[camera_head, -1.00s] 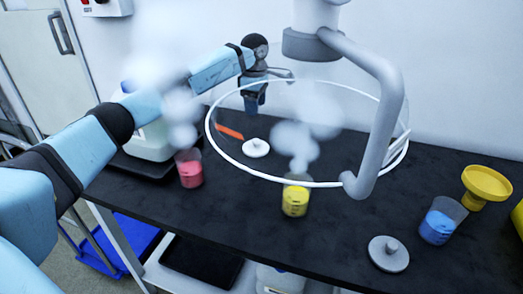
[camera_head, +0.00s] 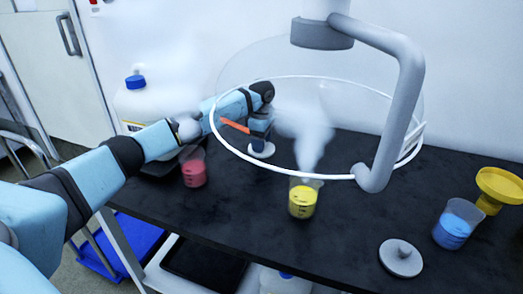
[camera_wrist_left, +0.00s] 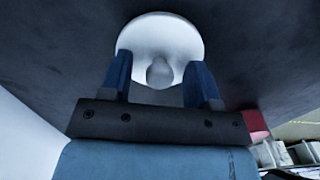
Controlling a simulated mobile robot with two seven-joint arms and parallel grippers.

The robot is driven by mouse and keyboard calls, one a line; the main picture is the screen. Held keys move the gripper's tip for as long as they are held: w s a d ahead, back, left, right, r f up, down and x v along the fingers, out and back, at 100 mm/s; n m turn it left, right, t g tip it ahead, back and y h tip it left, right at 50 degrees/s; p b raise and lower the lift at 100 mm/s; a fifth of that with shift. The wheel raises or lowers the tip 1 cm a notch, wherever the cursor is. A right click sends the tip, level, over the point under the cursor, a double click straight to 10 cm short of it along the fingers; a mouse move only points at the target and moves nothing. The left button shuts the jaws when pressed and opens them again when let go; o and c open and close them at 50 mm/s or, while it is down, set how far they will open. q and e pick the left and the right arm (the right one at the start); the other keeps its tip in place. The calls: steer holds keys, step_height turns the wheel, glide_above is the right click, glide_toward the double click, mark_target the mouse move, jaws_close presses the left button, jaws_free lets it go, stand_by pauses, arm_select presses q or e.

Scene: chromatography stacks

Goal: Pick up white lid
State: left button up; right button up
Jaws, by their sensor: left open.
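The white lid (camera_head: 262,152) lies on the black table in the head view, below my left gripper, which hides part of it. In the left wrist view the lid (camera_wrist_left: 160,38) is a round white disc with a knob (camera_wrist_left: 159,72). My left gripper (camera_head: 261,138) points down over the lid. In the left wrist view its two blue fingers (camera_wrist_left: 160,85) are open, one on each side of the knob. I cannot tell whether they touch it. My right gripper is not in view.
A clear hood with a white rim (camera_head: 300,172) hangs over the table. Beakers of red (camera_head: 194,173), yellow (camera_head: 303,202) and blue liquid (camera_head: 452,232) stand around. A grey lid (camera_head: 401,258) lies at the front; a yellow funnel-like dish (camera_head: 497,186) is at right.

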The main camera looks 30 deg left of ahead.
arm_select(q)
steer(key=c, duration=1)
steer(key=shift+r, duration=0.1)
